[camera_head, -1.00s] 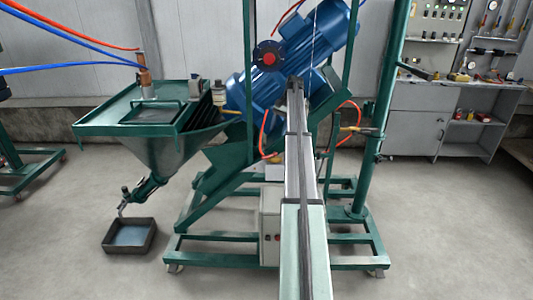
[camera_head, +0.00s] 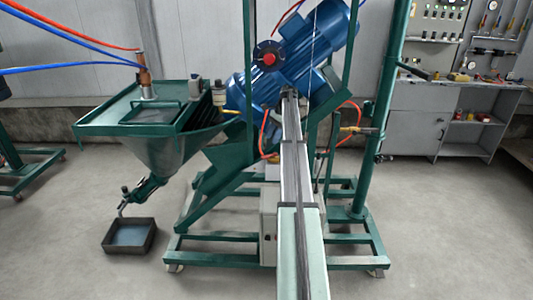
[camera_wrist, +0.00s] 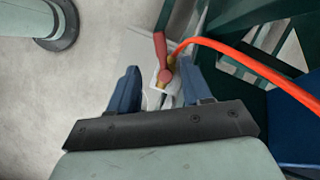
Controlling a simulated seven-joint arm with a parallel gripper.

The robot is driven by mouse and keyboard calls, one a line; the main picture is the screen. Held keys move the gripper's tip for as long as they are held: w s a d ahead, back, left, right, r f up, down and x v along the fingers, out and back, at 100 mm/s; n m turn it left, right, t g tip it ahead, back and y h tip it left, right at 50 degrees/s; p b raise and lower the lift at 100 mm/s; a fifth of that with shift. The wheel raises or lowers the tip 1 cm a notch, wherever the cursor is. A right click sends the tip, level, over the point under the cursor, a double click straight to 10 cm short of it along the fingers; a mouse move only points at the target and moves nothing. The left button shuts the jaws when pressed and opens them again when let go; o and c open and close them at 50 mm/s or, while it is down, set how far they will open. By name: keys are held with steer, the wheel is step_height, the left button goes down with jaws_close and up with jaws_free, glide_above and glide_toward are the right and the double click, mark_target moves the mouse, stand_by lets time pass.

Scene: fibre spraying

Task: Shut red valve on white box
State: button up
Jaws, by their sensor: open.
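An orange hose (camera_wrist: 235,56) runs from beside the valve to the right. My gripper (camera_wrist: 158,69) is open, with one blue finger on each side of the box and valve. I cannot tell whether either finger touches them. In the head view, my arm crosses the middle of the green machine, and I cannot make out the valve or fingertips.
A green frame (camera_head: 215,258) surrounds the area, with a blue motor (camera_head: 310,45) above. A green hopper (camera_head: 160,150) stands at left over a dark tray (camera_head: 130,236). A grey bench (camera_head: 440,120) stands at back right.

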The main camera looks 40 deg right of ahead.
mark_target(265, 156)
steer(key=x, duration=0.8)
steer(key=shift+a+f, duration=0.1)
steer(key=shift+f, duration=0.2)
steer(key=shift+c, duration=0.2)
jaws_close()
